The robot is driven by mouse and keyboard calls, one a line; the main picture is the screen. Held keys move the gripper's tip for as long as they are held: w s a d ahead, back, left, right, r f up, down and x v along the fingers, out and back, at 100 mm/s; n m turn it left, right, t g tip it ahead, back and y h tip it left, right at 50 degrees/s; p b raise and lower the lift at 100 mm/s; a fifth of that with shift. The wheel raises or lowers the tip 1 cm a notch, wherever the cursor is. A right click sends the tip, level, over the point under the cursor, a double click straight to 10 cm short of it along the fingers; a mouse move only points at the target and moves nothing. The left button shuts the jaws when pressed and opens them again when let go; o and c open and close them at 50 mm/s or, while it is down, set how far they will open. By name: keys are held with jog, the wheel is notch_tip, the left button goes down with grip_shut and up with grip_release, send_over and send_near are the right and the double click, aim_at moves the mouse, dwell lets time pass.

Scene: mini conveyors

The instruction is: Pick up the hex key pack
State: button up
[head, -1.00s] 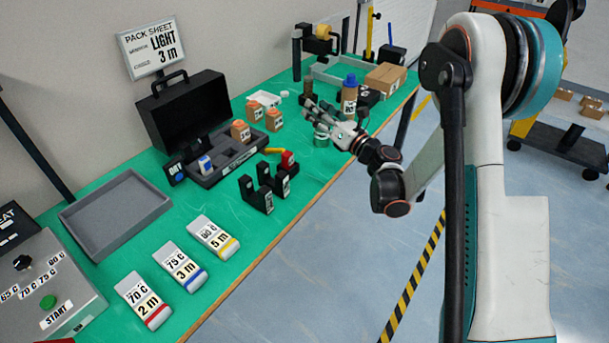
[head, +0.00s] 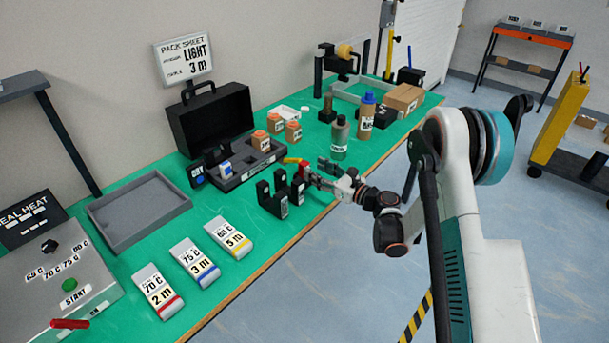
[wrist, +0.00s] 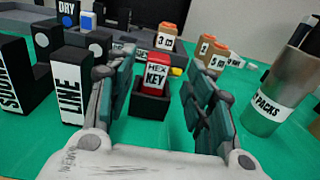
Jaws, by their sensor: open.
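The hex key pack (wrist: 155,72) is a small block with a red top and a white "HEX KEY" label. In the wrist view it stands upright in a low black holder (wrist: 150,108). My gripper (wrist: 157,85) is open, with one finger on each side of the view and the pack between and ahead of them. I see no contact with the pack. In the head view my gripper (head: 310,173) is low over the bench beside the black holders, and it hides most of the pack, leaving a bit of red in sight.
Black blocks, one labelled "LINE" (wrist: 72,90), stand close to the left finger. A metal cylinder with a "PACKS" label (wrist: 275,95) stands to the right. Orange-capped jars (head: 276,124) and an open black case (head: 212,118) are behind. Green bench is clear towards the front edge.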

aim_at(308, 165)
jog(key=shift+r+b+x, duration=0.2)
jog(key=shift+b+x, duration=0.95)
jog(key=shift+x, duration=1.8)
jog(key=shift+s, duration=0.1)
grip_shut()
